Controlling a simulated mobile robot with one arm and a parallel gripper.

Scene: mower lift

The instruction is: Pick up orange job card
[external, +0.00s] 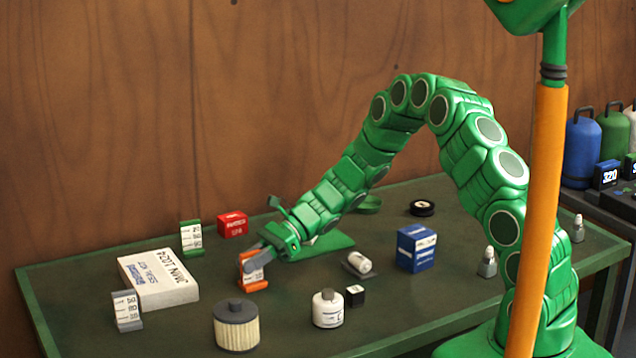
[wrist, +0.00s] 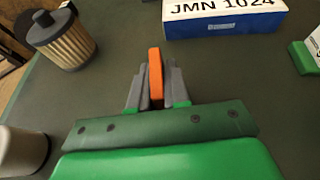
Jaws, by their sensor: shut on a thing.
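The orange job card (external: 253,272) has a white printed face in an orange holder and stands on the green table (external: 390,318). My gripper (external: 258,258) reaches it from the right, with its grey fingers at the card. In the wrist view the orange card (wrist: 155,76) shows edge-on as a narrow orange bar. The two fingers of my gripper (wrist: 156,88) are shut on it, one on each side. The external view does not clearly show any gap between the card and the table.
A white box (external: 158,281), a grey card stand (external: 127,311) and a green card stand (external: 191,238) are to the left. A red box (external: 232,224) is behind. A filter (external: 236,325) and a white canister (external: 327,309) stand in front. A blue box (external: 416,248) is right.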

